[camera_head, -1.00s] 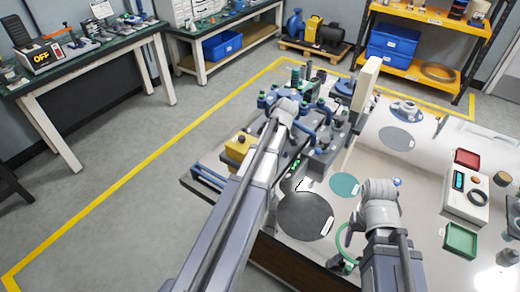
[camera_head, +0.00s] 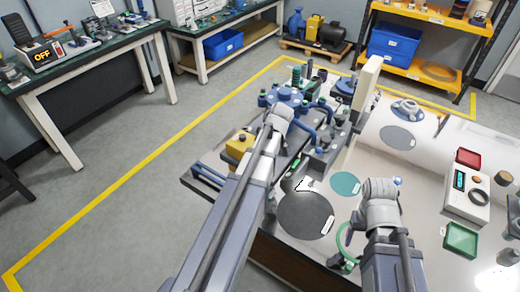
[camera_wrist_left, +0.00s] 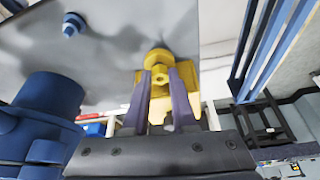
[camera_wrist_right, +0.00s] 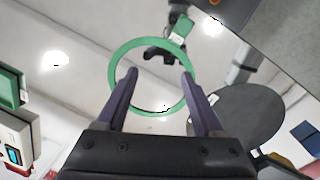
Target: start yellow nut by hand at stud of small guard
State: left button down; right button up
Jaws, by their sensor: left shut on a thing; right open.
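A yellow nut (camera_wrist_left: 158,59) shows in the left wrist view between the fingertips of my left gripper (camera_wrist_left: 160,72), which is shut on it. Behind and below it is a yellow guard part (camera_wrist_left: 193,98); I cannot tell whether the nut touches it or its stud. In the head view a yellow block (camera_head: 239,145) on the rig, probably the small guard, sits left of my left wrist. The left fingertips and nut are hidden there by my arm. My right gripper (camera_wrist_right: 158,80) is open, with a green ring (camera_wrist_right: 117,62) just beyond or between its fingertips.
The blue-and-grey rig (camera_head: 285,97) crowds the space around my left wrist. A dark round mat (camera_head: 305,215), a teal disc (camera_head: 345,184), a red tray (camera_head: 468,158) and a green tray (camera_head: 461,240) lie on the white table. Floor left of the rig is clear.

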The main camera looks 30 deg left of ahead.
pick_arm(q)
jog(key=shift+s+m, duration=0.3)
jog(key=shift+m, duration=0.3)
jog(key=c, duration=1.1)
grip_release()
jog(key=shift+w+f+m+t, duration=0.1)
jog(key=shift+m+t, duration=0.2)
jog(key=shift+m, duration=0.1)
jog(key=shift+c, duration=0.2)
jog(key=o, duration=0.5)
jog(key=shift+w, duration=0.1)
pick_arm(e)
jog(key=shift+r, duration=0.1)
pick_arm(q)
notch_tip(320, 180, up, 9)
jog(key=p, duration=0.9)
pick_arm(e)
notch_tip(320, 180, up, 9)
